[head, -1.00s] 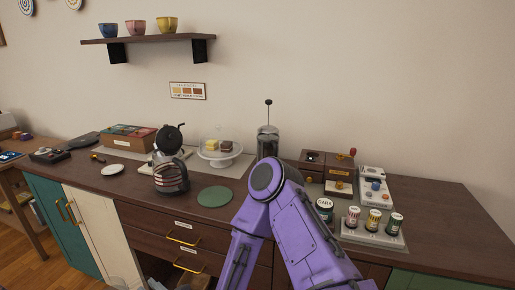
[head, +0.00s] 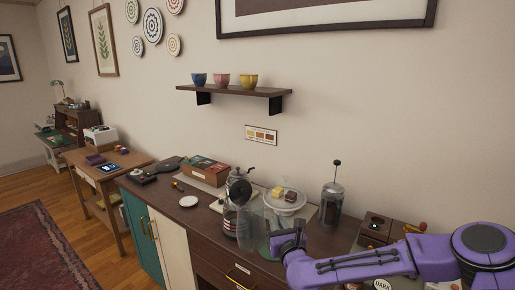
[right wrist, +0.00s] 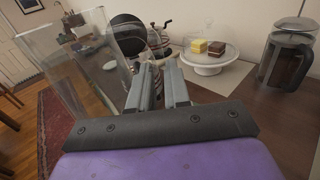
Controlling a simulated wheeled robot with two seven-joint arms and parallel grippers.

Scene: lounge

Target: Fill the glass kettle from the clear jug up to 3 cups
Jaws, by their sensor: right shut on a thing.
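The glass kettle (head: 231,222) stands on the counter with dark bands around its body and its round black lid (head: 240,191) raised. In the right wrist view its black lid (right wrist: 127,34) shows behind the fingers. The clear jug (head: 251,226) is just right of the kettle in the head view, overlapping it; whether they touch I cannot tell. My right gripper (head: 287,238) is shut on the jug, seemingly by its handle. In the right wrist view the jug (right wrist: 75,75) is left of the fingers (right wrist: 160,88). Any water level is unclear. My left gripper is out of view.
A white cake stand (head: 285,203) with cake pieces and a French press (head: 331,204) stand behind and right of my gripper. A shelf with cups (head: 233,91) hangs above.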

